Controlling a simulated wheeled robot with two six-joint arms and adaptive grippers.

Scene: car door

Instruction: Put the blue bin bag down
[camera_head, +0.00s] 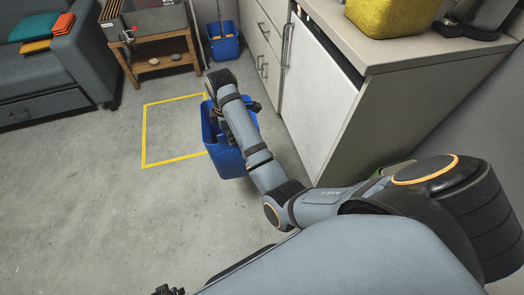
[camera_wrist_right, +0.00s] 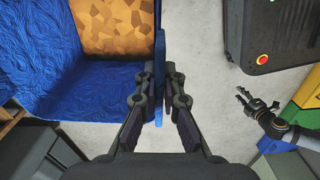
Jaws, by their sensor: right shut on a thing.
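The blue bin bag (camera_head: 228,160) is a box-shaped, open-topped blue thing beside the cabinet in the head view. In the right wrist view the bag (camera_wrist_right: 35,60) shows wrinkled blue sides and a brown patterned patch. My right gripper (camera_wrist_right: 159,75) is shut on its thin blue edge. The arm hides part of the bag in the head view. The bag overlaps the right side of a yellow taped square (camera_head: 146,135) on the floor. I cannot tell its height above the floor. My left gripper (camera_wrist_right: 256,103) shows small in the right wrist view, its fingers apart and empty.
The cabinet (camera_head: 320,100) stands close to the right of the bag. Another blue bucket (camera_head: 223,47) stands behind it. A wooden stand (camera_head: 158,65) and a grey sofa (camera_head: 50,70) are at the back left. The taped square's inside and the floor at left are clear.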

